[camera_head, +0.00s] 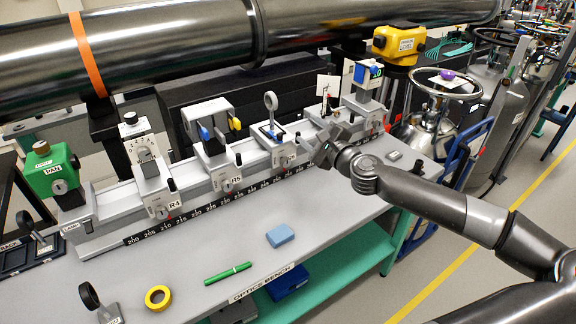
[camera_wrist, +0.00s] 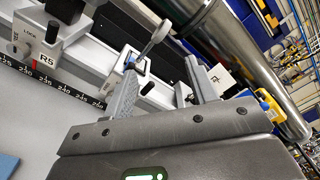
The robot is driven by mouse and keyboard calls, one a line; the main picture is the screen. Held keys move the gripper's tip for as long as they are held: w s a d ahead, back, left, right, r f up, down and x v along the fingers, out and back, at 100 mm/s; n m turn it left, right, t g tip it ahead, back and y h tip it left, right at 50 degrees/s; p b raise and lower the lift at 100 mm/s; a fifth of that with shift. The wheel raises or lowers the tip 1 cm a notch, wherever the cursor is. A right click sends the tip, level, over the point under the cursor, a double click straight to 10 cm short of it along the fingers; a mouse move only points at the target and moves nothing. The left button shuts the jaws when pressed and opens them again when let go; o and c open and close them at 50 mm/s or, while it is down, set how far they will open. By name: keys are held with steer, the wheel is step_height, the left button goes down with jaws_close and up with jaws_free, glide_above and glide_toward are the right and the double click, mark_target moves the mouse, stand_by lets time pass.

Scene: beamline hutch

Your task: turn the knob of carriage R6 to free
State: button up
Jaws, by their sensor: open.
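Carriage R6 (camera_head: 271,134) is a light grey block on the rail with a small ring-shaped optic on top. Its front label is only partly readable, and a small round knob (camera_head: 285,162) shows on its front face in the head view. I cannot tell the knob's setting. My gripper (camera_head: 325,143) is open and empty, just right of R6 and in front of the rail. In the wrist view the spread fingers (camera_wrist: 163,83) stand before a carriage with a ring optic (camera_wrist: 155,40). The left finger covers part of its front, so its knob is not clear there.
Carriage R5 (camera_head: 213,170) stands left of R6, and carriage R4 (camera_head: 152,182) further left. Another carriage (camera_head: 362,105) stands to the right. A blue block (camera_head: 280,235), green pen (camera_head: 228,273) and yellow tape (camera_head: 158,298) lie on the bench. A large pipe (camera_head: 150,45) runs above the rail.

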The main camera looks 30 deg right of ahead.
glide_toward(287, 164)
steer(key=w, duration=0.9)
steer(key=shift+w, duration=0.2)
steer(key=c, duration=1)
